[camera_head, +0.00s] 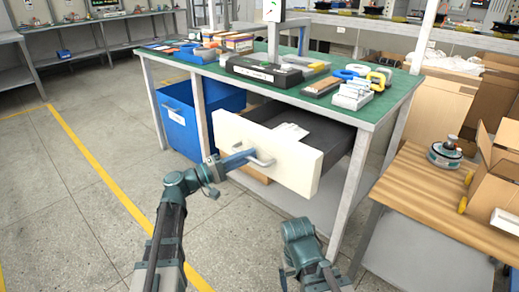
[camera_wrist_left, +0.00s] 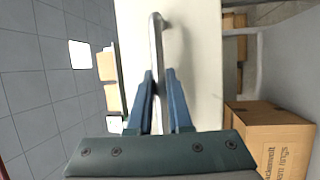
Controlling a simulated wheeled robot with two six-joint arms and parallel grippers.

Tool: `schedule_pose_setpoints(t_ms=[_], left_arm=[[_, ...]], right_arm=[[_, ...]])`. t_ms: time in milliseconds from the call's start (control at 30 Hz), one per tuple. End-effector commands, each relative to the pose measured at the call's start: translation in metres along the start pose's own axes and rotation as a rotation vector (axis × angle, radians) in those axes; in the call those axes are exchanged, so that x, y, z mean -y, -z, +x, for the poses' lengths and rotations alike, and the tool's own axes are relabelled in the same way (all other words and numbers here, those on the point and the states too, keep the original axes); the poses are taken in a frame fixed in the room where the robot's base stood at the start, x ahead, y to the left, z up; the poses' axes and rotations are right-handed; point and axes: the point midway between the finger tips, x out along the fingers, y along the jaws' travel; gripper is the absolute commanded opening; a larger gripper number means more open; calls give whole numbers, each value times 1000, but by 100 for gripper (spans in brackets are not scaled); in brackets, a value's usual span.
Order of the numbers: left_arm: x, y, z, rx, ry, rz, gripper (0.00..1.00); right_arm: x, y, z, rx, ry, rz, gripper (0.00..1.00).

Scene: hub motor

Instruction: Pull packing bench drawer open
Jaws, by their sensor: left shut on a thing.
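The packing bench (camera_head: 385,112) has a green top and grey legs. Its drawer (camera_head: 228,134) has a cream front and stands partly pulled out, with white papers showing inside its dark box. A metal bar handle (camera_head: 262,161) is on the drawer front. My left gripper (camera_head: 248,157) is shut on the handle; the left wrist view shows the blue fingers on either side of the handle bar (camera_wrist_left: 156,50). My right arm (camera_head: 302,245) is at the bottom, apart from the bench; its fingertips cannot be made out.
A blue bin (camera_head: 178,120) stands under the bench, left of the drawer. A wooden-topped table (camera_head: 415,195) with a round motor part (camera_head: 444,152) and open cardboard boxes (camera_head: 492,165) is at right. Tools and cases lie on the bench top. The floor at left is clear.

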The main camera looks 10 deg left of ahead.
Motion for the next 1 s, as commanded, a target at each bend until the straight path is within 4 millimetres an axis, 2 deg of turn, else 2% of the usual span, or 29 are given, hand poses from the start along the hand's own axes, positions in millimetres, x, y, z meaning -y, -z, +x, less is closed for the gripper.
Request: schedule_pose_setpoints(t_ms=[100,300,733,767,900,1000], left_arm=[[-2,-6,-14,-2,2,0,0],[-4,-10,-24,0,2,0,0],[-5,-10,-26,1,2,0,0],[-5,-10,-26,1,2,0,21],[-5,-10,-26,0,1,0,46],[-5,-10,-26,0,1,0,47]], right_arm=[[0,0,0,0,0,0,88],[0,0,0,0,0,0,88],[0,0,0,0,0,0,88],[0,0,0,0,0,0,88],[0,0,0,0,0,0,88],[0,0,0,0,0,0,88]])
